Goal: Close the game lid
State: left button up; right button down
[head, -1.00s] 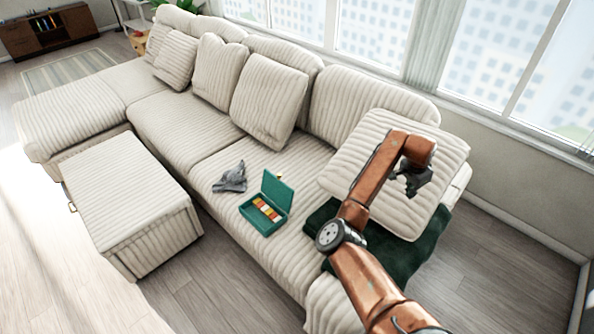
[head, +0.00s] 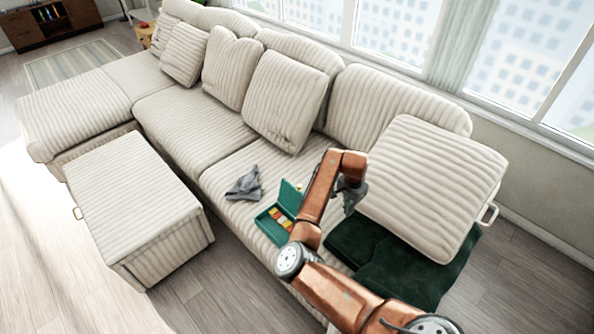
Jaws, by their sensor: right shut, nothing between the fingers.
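The green game box (head: 268,228) sits on the sofa seat with small red, yellow and orange pieces inside. Its green lid (head: 289,196) stands up, open, along the back side of the box. My right arm comes in from the lower right and covers the right part of the box and lid. My right gripper (head: 350,205) is shut and empty, pointing down to the right of the lid and apart from it in the picture. My left gripper is not in view.
A grey crumpled cloth (head: 245,184) lies left of the box. A dark green blanket (head: 395,262) and a large cushion (head: 430,185) are on the right. More cushions (head: 285,100) lean on the backrest. An ottoman (head: 135,200) stands in front of the sofa.

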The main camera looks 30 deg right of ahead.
aim_at(290, 196)
jog(key=i, duration=0.95)
